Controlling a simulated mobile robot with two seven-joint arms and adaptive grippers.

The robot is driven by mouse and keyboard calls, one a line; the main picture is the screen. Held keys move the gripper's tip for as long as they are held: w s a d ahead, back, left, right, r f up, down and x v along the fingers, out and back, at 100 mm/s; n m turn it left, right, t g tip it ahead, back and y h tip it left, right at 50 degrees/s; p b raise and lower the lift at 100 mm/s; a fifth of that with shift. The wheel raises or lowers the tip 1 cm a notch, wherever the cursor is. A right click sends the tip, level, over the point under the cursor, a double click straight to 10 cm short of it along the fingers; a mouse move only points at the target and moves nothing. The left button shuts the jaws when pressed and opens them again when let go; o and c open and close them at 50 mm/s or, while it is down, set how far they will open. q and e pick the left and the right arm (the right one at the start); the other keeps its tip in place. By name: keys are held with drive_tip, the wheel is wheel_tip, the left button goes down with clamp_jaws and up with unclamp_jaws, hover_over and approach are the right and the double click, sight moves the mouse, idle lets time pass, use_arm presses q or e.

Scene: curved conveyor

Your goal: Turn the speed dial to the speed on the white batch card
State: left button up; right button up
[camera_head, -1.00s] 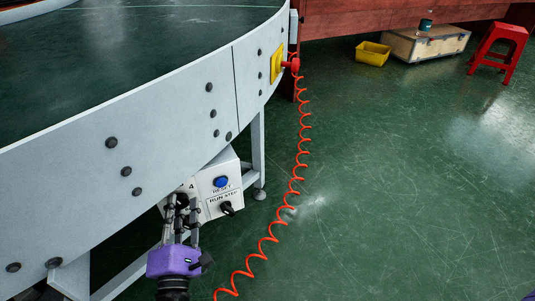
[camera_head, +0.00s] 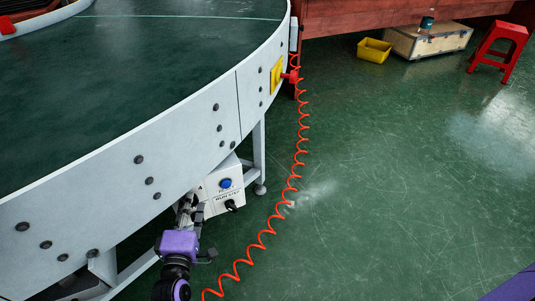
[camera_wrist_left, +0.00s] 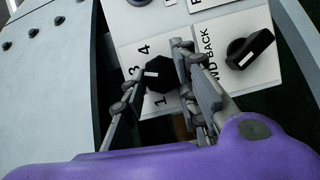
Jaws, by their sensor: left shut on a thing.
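The speed dial (camera_wrist_left: 168,82) is a black knob with a white pointer mark, set on a white panel. In the left wrist view its mark points left, toward the 3; the 4 is above it and the 1 below left. The number between is partly hidden by a finger. My left gripper (camera_wrist_left: 157,76) has its fingers on both sides of the dial and is shut on it. In the head view my left gripper (camera_head: 189,205) hides the dial on the control box (camera_head: 222,199) below the conveyor edge. I cannot make out a white batch card. My right gripper is not in view.
Beside the dial is another black knob (camera_wrist_left: 250,48), marked BACK. The box has a blue button (camera_head: 225,183). The conveyor rim (camera_head: 150,140) overhangs the box.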

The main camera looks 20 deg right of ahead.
use_arm(q)
drive_tip(key=shift+w+r, duration=0.25)
drive_tip(key=shift+r, duration=0.35)
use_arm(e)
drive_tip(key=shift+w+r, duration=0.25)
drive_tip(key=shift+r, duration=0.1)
use_arm(q)
drive_tip(key=o, duration=1)
drive_tip(key=shift+s+f, duration=0.1)
drive_tip(key=shift+f, duration=0.05)
drive_tip(key=shift+s+f, duration=0.1)
drive_tip(key=shift+f, duration=0.05)
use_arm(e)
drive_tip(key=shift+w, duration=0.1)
use_arm(q)
drive_tip(key=v, duration=1.2)
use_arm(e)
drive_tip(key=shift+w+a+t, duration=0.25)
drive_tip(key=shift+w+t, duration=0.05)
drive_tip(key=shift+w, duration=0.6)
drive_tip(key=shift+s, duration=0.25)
